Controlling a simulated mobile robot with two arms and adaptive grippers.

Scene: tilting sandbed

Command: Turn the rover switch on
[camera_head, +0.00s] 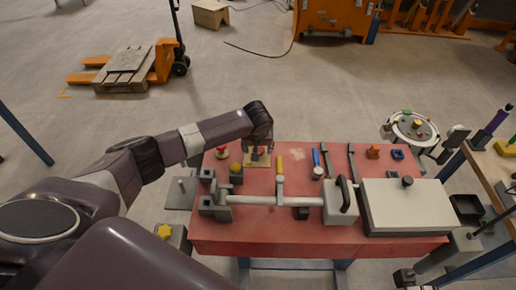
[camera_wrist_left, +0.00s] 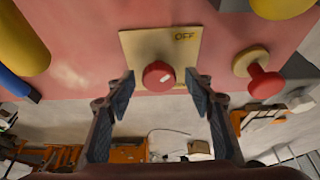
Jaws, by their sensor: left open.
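The rover switch is a beige plate with a red round knob (camera_wrist_left: 158,76) and the word OFF beside it. The plate (camera_wrist_left: 140,46) lies on the red table top; in the head view the plate (camera_head: 262,161) sits near the far edge, partly hidden by my left gripper (camera_head: 258,148). In the left wrist view my left gripper (camera_wrist_left: 160,84) is open, with one finger on each side of the knob. Gaps show between the fingers and the knob; depth is hard to tell. A white mark shows on the knob. My right gripper is not in view.
A red mushroom-shaped knob (camera_wrist_left: 265,83) stands close by on a round base. A yellow bar (camera_head: 279,165) and a blue-handled tool (camera_head: 316,160) lie on the other side. A grey pipe fixture (camera_head: 255,200) and a white box (camera_head: 405,210) fill the table's front.

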